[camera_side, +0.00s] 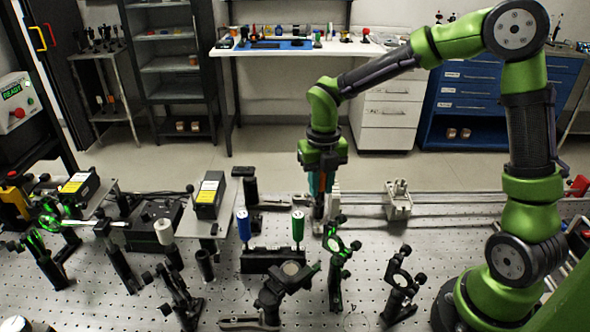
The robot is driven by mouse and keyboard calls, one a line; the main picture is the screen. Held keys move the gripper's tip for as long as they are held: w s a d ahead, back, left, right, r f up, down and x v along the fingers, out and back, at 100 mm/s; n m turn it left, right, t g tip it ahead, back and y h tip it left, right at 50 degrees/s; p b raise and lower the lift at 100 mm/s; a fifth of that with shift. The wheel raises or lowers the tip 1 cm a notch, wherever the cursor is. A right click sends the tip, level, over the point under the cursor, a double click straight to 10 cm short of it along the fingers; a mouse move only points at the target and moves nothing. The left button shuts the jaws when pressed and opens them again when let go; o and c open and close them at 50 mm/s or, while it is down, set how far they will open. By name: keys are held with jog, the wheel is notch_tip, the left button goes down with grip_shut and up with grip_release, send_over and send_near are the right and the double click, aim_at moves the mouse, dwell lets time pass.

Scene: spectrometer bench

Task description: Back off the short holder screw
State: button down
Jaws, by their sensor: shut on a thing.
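My gripper (318,203) points straight down at the middle of the bench, behind the black tool rack. It is shut on a slim thing whose lower end reaches close to the bench top; I cannot tell clearly what it is. Teal and reddish patches show between the gripper's sides. A pale upright part (334,199) stands just to the right of the jaws. The short holder and its screw are too small and too hidden to make out.
The black rack (272,262) holds a blue-handled tool (243,225) and a green-handled tool (297,227). Optic mounts (338,255) stand in front, close to the gripper. A pale block (398,200) sits to the right by the rails. Bare bench (450,228) lies right of centre.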

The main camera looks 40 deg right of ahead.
jog(key=shift+r, duration=0.15)
jog(key=shift+r, duration=2.4)
